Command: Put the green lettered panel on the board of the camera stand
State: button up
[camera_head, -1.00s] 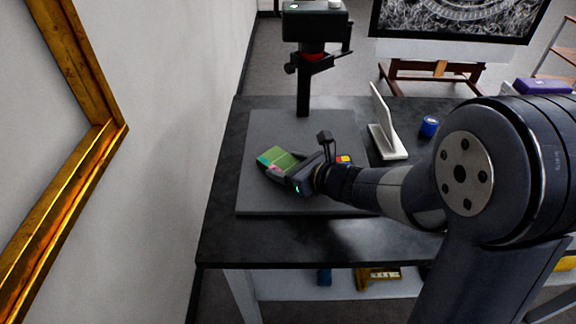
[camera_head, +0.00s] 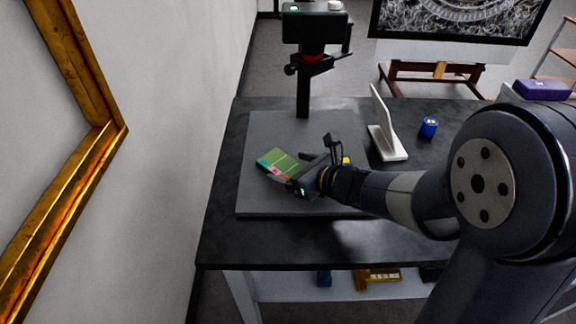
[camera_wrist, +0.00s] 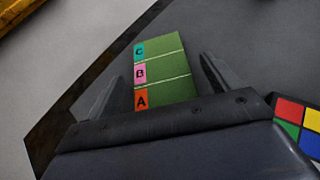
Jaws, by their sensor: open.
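The green lettered panel (camera_head: 281,161) lies on the grey board (camera_head: 262,203) of the camera stand (camera_head: 303,95). In the wrist view the panel (camera_wrist: 166,68) shows the letters C, B and A on coloured tabs along its left side. My gripper (camera_head: 287,167) is open at the panel's near right end. In the wrist view its two fingers (camera_wrist: 160,82) stand apart on either side of the panel, with gaps between them and it. The panel's near end is hidden by the gripper body.
A multicoloured square card (camera_wrist: 297,122) lies right of my gripper. A white angled stand (camera_head: 388,142) and a blue jar (camera_head: 428,127) are on the black table (camera_head: 290,244) to the right. A gilt frame (camera_head: 95,150) hangs at the left wall. The board's left and front parts are clear.

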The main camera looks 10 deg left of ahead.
jog(key=v, duration=1)
jog(key=shift+s+d+r+p, duration=0.1)
jog(key=shift+s+d+p, duration=0.05)
jog(key=shift+p, duration=0.25)
